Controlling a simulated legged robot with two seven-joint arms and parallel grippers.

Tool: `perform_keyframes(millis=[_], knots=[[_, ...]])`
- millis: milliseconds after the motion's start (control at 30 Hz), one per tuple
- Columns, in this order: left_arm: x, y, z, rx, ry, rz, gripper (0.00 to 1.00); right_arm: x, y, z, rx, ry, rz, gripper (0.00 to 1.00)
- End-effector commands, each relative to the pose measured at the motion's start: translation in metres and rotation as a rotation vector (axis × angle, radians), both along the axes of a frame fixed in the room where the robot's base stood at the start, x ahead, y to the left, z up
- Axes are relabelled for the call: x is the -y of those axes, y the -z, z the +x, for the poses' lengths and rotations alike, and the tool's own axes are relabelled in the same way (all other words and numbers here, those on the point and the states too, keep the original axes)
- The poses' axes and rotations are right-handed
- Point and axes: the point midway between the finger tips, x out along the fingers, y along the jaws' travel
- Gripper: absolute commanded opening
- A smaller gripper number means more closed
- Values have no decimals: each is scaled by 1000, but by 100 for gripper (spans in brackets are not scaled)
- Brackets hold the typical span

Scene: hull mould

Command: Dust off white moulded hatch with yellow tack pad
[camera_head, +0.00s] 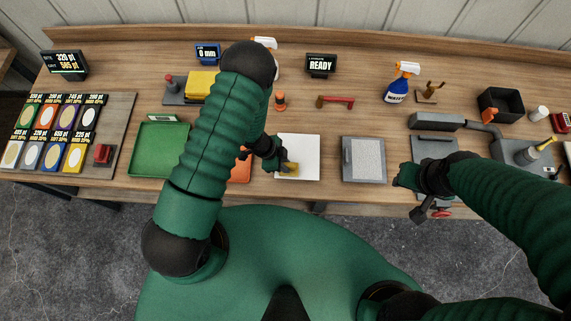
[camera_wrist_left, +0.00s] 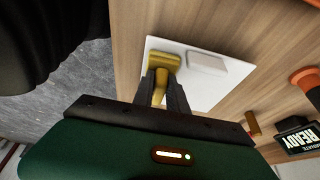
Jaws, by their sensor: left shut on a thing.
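The white moulded hatch (camera_head: 304,148) lies flat on the bench in front of me. It also shows in the left wrist view (camera_wrist_left: 228,79), with a raised white block (camera_wrist_left: 207,62) on it. My left gripper (camera_head: 279,162) is shut on the yellow tack pad (camera_head: 291,170) by its handle. The left wrist view shows the pad (camera_wrist_left: 163,59) at the hatch's edge, over its surface; whether it touches is hard to tell. My right gripper (camera_head: 402,180) is at the bench's front edge at right, and its jaws are not clear.
A green tray (camera_head: 160,149) and an orange item (camera_head: 242,168) lie left of the hatch. A grey panel (camera_head: 363,158) lies to its right. Spray bottles, a red-handled tool (camera_head: 335,101) and an orange item (camera_head: 280,101) stand behind. A READY sign (camera_head: 320,65) stands farther back.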

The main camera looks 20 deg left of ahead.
Motion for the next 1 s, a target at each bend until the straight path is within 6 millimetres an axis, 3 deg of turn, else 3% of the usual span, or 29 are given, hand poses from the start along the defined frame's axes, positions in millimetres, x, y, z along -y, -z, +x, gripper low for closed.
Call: perform_keyframes(millis=[467, 1000], knots=[[-11, -2, 39, 2, -1, 1, 0, 0, -20, 0, 0, 0, 0, 36], [-25, 4, 85, 3, 2, 2, 0, 0, -17, 0, 0, 0, 0, 36]])
